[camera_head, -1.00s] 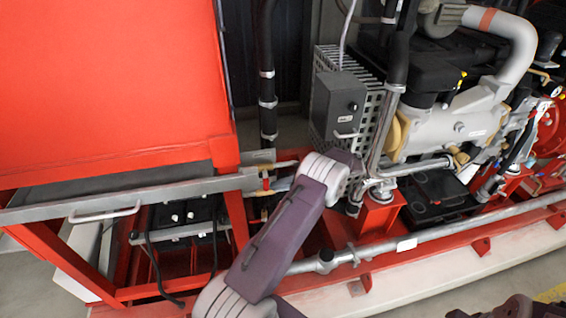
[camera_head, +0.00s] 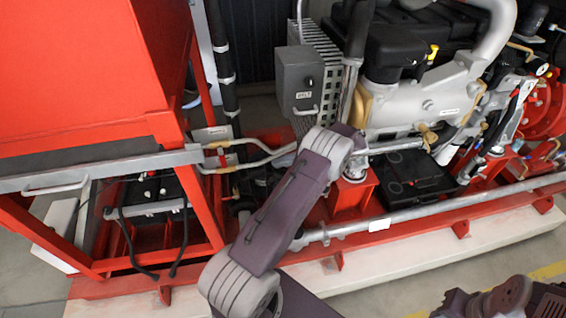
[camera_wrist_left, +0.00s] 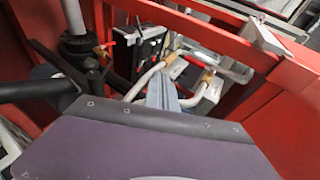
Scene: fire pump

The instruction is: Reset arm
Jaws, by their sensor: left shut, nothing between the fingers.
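My left arm (camera_head: 285,215) rises from the lower middle of the head view and bends at a grey-banded joint in front of the engine. Its gripper is hard to make out there, hidden behind the arm's upper end. In the left wrist view the left gripper (camera_wrist_left: 162,90) shows as narrow grey fingers, shut and empty, beyond the purple wrist housing. Pipes and red frame members lie behind the fingers; I cannot tell whether they touch anything. Part of my right arm (camera_head: 490,300) shows at the lower right edge, its gripper out of view.
A grey control box (camera_head: 299,84) stands close behind the left arm. The engine (camera_head: 425,105) is to its right, a large red tank (camera_head: 75,75) to its left. A long grey pipe (camera_head: 420,214) runs along the red base. Open floor lies at lower right.

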